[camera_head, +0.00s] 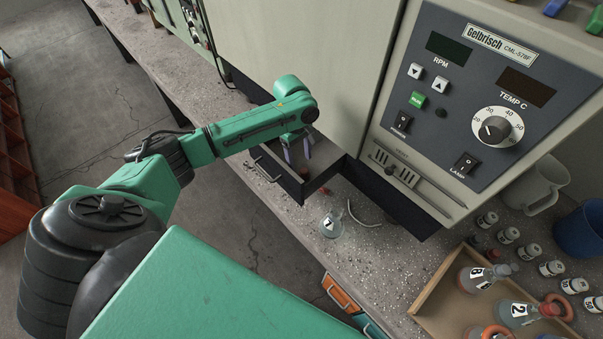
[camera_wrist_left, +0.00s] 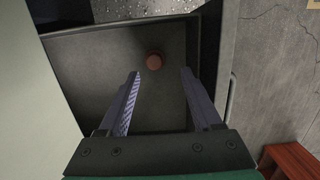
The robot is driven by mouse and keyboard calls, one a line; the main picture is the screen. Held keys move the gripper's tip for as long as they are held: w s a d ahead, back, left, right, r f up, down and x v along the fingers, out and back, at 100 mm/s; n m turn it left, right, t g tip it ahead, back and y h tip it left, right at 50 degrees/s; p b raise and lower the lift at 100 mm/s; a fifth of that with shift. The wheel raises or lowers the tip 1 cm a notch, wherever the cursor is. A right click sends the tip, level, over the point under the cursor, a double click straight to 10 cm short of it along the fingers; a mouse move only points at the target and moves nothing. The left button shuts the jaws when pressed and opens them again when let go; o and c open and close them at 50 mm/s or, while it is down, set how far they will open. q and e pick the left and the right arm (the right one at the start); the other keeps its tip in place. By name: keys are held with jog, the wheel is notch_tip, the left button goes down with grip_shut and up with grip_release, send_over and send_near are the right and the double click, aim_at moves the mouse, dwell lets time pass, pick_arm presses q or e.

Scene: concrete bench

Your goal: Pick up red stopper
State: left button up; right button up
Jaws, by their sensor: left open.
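The red stopper (camera_wrist_left: 154,61) lies on the dark floor of an open drawer (camera_wrist_left: 80,44) in the left wrist view. It sits ahead of my left gripper (camera_wrist_left: 159,73), roughly between the lines of its two fingers and apart from them. The left gripper is open and empty. In the head view my left gripper (camera_head: 297,152) points down into the open drawer (camera_head: 272,172) under the machine. The stopper is hard to make out there behind the fingers. My right gripper is not in view.
A flask marked 7 (camera_head: 331,224) stands on the bench beside the drawer, near a curved white piece (camera_head: 362,214). A wooden tray (camera_head: 437,290) with several flasks is at lower right. The drawer walls and the machine front (camera_head: 407,161) stand close around the gripper.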

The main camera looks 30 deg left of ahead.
aim_at(301, 172)
pick_arm(q)
jog(key=f, duration=0.3)
jog(key=f+p, duration=0.1)
jog(key=shift+s+d+f, duration=0.1)
jog(key=shift+d+f, duration=0.2)
jog(key=shift+f, duration=0.05)
jog(key=shift+s+f, duration=0.15)
jog(key=shift+f, duration=0.1)
jog(key=c, duration=1)
grip_shut()
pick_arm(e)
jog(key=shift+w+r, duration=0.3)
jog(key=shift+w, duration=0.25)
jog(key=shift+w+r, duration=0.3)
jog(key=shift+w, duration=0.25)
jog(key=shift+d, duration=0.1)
